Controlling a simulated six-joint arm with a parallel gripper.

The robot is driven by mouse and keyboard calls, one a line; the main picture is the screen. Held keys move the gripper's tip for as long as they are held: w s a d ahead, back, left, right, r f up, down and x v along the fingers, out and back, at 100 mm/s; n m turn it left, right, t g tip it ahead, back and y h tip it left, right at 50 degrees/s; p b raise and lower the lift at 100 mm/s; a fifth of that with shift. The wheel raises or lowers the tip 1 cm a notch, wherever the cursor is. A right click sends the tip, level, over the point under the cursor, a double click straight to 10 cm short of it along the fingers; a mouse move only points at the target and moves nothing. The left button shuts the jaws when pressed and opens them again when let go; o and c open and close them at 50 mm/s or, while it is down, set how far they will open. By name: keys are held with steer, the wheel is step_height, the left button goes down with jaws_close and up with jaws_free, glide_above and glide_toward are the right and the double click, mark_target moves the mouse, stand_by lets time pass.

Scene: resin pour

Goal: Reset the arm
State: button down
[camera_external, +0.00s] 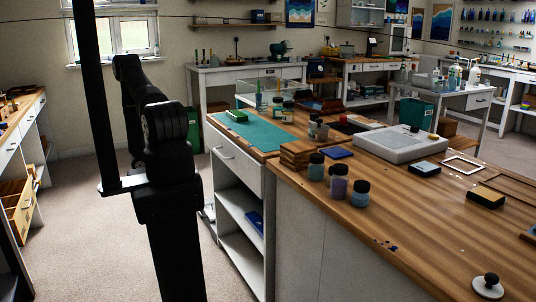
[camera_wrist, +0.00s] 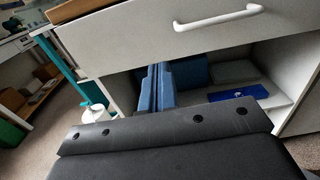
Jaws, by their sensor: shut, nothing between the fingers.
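My arm is black and stands in the left half of the external view; its gripper cannot be made out there. In the wrist view, my gripper (camera_wrist: 158,70) shows as two blue fingers close together beyond a dark plate with bolts. The fingers are shut with nothing between them. They point toward the open shelf of a white cabinet (camera_wrist: 205,36), below its drawer handle. How far they are from the shelf is hard to tell.
The wooden workbench (camera_external: 420,240) to the right of my arm carries jars (camera_external: 338,187), a grey-white box (camera_external: 390,145) and a green cutting mat (camera_external: 262,134). A blue box (camera_wrist: 243,91) lies on the cabinet shelf. Carpet (camera_external: 90,215) is free left of my arm.

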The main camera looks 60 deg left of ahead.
steer(key=shift+w, duration=0.15)
steer(key=w, duration=1.4)
steer(key=s, duration=1.4)
steer(key=shift+s, duration=0.15)
steer(key=w, duration=1.4)
steer(key=shift+w, duration=0.15)
stand_by(1.6)
stand_by(1.2)
